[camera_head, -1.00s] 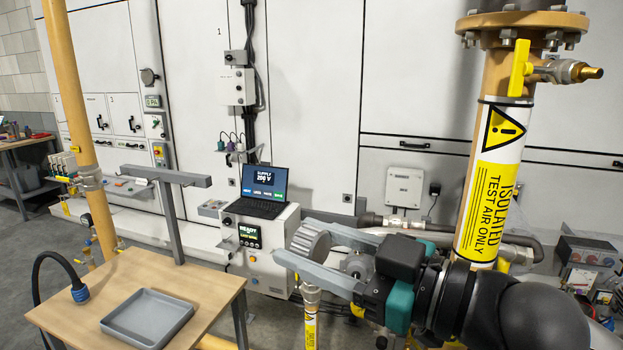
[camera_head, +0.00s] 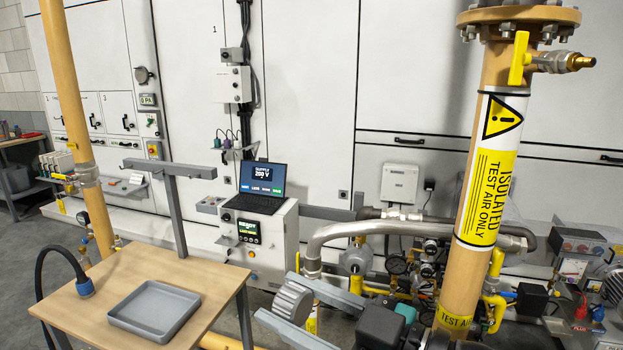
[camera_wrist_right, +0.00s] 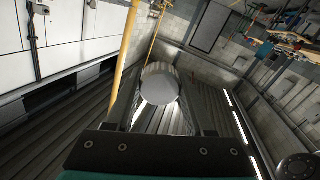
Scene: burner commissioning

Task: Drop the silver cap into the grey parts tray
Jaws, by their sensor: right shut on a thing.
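The silver cap (camera_head: 293,300) is a ribbed round piece held between the fingers of my right gripper (camera_head: 287,312) in the head view. In the right wrist view the cap (camera_wrist_right: 160,86) shows its smooth round face between the two fingers (camera_wrist_right: 160,100). The grey parts tray (camera_head: 122,316) lies empty on the wooden table at the lower left. My right gripper is to the right of the tray, past the table's right edge, and apart from it. My left gripper does not show.
The wooden table (camera_head: 75,310) also carries a black hose with a blue end (camera_head: 85,287) left of the tray. A grey T-shaped post (camera_head: 175,200) stands behind the tray. A laptop (camera_head: 258,190) sits on a white cabinet (camera_head: 265,250) behind. A yellow pipe (camera_head: 468,270) rises at right.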

